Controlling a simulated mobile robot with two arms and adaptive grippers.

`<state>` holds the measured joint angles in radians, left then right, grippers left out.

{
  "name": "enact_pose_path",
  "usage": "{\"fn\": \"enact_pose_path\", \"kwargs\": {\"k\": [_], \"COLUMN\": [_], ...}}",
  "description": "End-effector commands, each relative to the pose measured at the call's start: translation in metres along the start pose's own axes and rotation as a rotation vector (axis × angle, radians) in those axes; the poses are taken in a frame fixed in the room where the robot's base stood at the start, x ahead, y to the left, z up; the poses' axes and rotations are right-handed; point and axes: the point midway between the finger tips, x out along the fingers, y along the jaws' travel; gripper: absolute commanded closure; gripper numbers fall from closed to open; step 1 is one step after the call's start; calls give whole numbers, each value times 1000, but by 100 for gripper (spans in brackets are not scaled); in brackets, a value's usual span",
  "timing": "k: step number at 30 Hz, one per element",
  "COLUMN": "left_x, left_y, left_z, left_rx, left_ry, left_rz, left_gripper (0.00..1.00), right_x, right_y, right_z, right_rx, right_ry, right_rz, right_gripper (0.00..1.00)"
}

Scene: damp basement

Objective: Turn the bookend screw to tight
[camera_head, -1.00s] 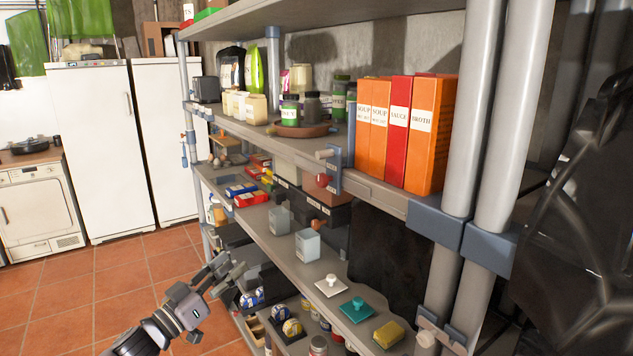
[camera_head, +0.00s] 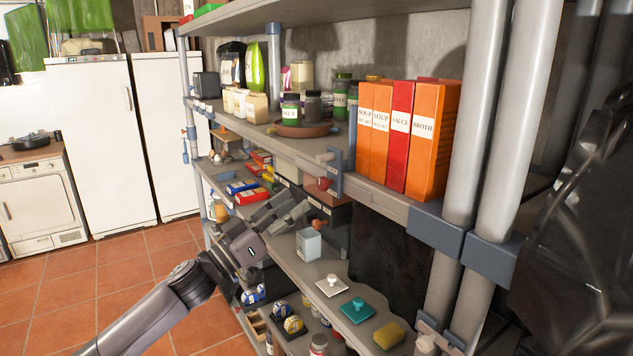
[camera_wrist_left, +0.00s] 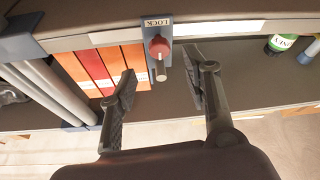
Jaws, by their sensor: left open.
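The bookend (camera_head: 352,128) is a blue-grey plate standing at the left end of the soup and sauce boxes on the middle shelf. Its clamp (camera_head: 336,172) hangs over the shelf's front edge with a red screw knob (camera_head: 323,184). In the left wrist view, the clamp bears a "LOCK" label, and the red knob (camera_wrist_left: 159,47) has a pale bar sticking out. My left gripper (camera_head: 303,202) is open and empty, below and left of the knob. In the wrist view its fingers (camera_wrist_left: 160,66) stand on either side of the knob's line, apparently not touching it. My right gripper is not in view.
Orange and red boxes (camera_head: 404,135) stand right of the bookend. Jars (camera_head: 291,109) on a round tray stand to its left. The lower shelf holds a pale container (camera_head: 308,244), a teal lidded piece (camera_head: 357,309) and a sponge (camera_head: 389,335). Thick posts (camera_head: 478,150) stand at right.

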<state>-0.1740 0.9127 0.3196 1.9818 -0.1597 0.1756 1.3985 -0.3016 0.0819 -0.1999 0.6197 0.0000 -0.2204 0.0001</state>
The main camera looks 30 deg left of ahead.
Motion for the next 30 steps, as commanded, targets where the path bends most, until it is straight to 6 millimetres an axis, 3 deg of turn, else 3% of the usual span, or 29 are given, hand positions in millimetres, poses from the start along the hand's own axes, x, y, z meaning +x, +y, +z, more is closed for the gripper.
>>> {"fn": "enact_pose_path", "kwargs": {"k": [6,13,27,30], "left_x": [36,63,72,72], "left_y": [0,0,0,0], "left_z": [-5,-3,0,0], "left_rx": [0,0,1,1], "left_ry": [4,3,0,0], "left_rz": [0,-1,0,0], "left_gripper": [55,55,55,62], "right_x": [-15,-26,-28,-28], "right_y": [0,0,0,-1], "right_z": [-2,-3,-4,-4], "right_rx": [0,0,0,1], "right_ry": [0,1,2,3], "right_rz": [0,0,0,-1], "right_gripper": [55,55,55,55]}}
